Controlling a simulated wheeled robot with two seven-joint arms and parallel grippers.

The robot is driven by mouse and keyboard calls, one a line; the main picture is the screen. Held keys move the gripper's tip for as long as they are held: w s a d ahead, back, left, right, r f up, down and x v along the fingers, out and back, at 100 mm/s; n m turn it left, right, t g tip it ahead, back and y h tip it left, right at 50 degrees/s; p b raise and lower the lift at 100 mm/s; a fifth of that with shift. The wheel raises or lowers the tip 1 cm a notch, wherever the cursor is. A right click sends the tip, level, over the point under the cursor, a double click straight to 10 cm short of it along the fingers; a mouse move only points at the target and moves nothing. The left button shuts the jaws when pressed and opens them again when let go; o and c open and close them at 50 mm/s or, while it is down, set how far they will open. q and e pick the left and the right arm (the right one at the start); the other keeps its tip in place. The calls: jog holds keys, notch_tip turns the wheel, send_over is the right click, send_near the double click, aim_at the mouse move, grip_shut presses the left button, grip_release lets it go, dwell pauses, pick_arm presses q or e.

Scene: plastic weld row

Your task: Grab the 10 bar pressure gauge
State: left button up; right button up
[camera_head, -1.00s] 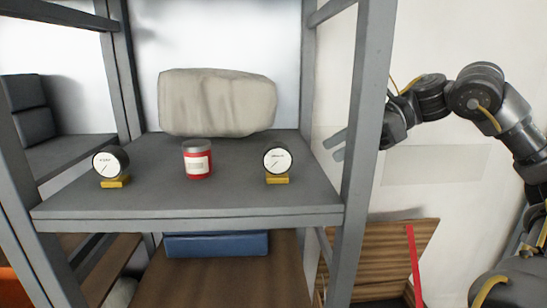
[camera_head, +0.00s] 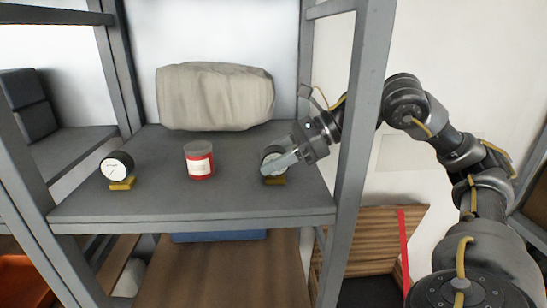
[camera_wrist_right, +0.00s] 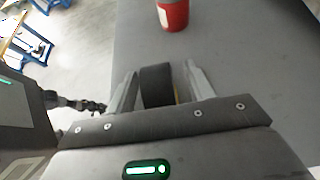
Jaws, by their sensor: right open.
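Two round gauges with black cases and white dials stand on small yellow bases on the grey shelf (camera_head: 215,205). The left gauge (camera_head: 115,167) is at the shelf's left; its dial print is too small to read. The right gauge (camera_head: 272,152) is partly hidden behind my right gripper (camera_head: 272,166). In the right wrist view, the black gauge case (camera_wrist_right: 157,86) lies between the two open fingers of my right gripper (camera_wrist_right: 160,84); I cannot tell whether either finger touches it. My left gripper is not in view.
A red can (camera_head: 200,161) stands between the gauges. A large beige bundle (camera_head: 215,97) lies at the back of the shelf. A grey upright post (camera_head: 361,110) stands close to my right arm. The shelf front between can and gauges is clear.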

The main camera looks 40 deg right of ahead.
jog(key=shift+x, duration=0.85)
jog(key=shift+s, duration=0.1)
jog(key=shift+c, duration=0.3)
grip_shut()
jog(key=shift+r, duration=0.15)
